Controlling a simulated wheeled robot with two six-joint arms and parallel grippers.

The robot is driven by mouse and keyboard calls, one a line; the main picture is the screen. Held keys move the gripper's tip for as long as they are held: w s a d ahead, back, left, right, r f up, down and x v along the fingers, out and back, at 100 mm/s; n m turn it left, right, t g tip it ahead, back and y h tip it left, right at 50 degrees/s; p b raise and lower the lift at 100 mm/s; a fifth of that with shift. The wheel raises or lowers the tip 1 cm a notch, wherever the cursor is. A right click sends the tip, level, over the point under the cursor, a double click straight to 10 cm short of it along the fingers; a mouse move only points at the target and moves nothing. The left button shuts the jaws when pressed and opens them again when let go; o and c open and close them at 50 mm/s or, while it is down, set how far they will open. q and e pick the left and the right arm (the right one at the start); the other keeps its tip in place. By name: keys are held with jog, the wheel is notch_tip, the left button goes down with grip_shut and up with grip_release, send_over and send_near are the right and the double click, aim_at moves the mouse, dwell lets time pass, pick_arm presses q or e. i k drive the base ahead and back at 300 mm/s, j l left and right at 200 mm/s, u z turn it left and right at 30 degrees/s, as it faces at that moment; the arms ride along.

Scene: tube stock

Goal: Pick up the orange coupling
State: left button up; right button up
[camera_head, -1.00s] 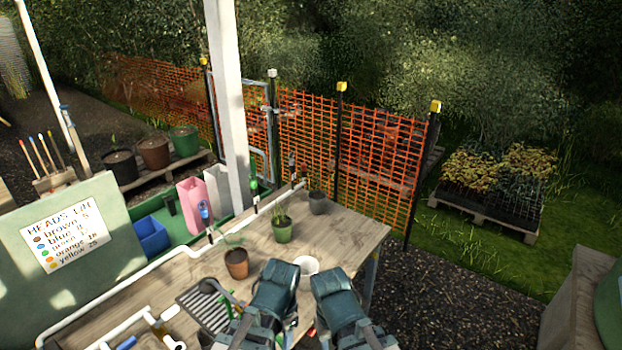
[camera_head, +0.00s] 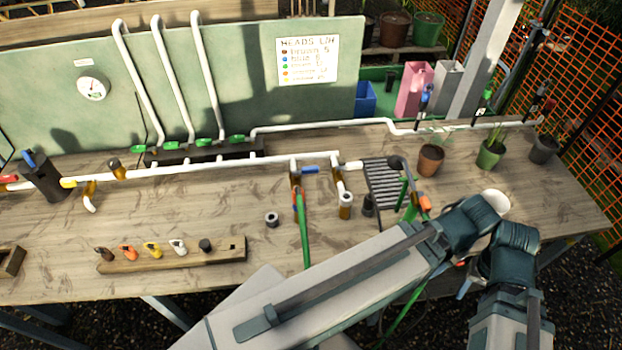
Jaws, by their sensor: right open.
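An orange coupling piece (camera_head: 425,203) shows beside the dark bent hose end, right of the slatted drain plate, close to my arm. A second small orange part (camera_head: 297,200) sits at the top of a green hose (camera_head: 304,235) on the bench. I cannot tell for sure which of the two is the orange coupling. My two arms' grey links and teal joints cross the lower right and cover part of the bench. My right gripper is mostly hidden among these links, with open jaws; its fingertips are not clear. I cannot make out my left gripper.
A wooden rack (camera_head: 170,262) holds several coloured heads. White pipes (camera_head: 215,168) run along the bench. Potted plants (camera_head: 491,152) and a white cup (camera_head: 495,203) stand at the right.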

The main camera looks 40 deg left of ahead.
aim_at(297, 190)
jog(key=u, duration=1.65)
jog(key=l+u, duration=0.1)
jog(key=l, duration=0.9)
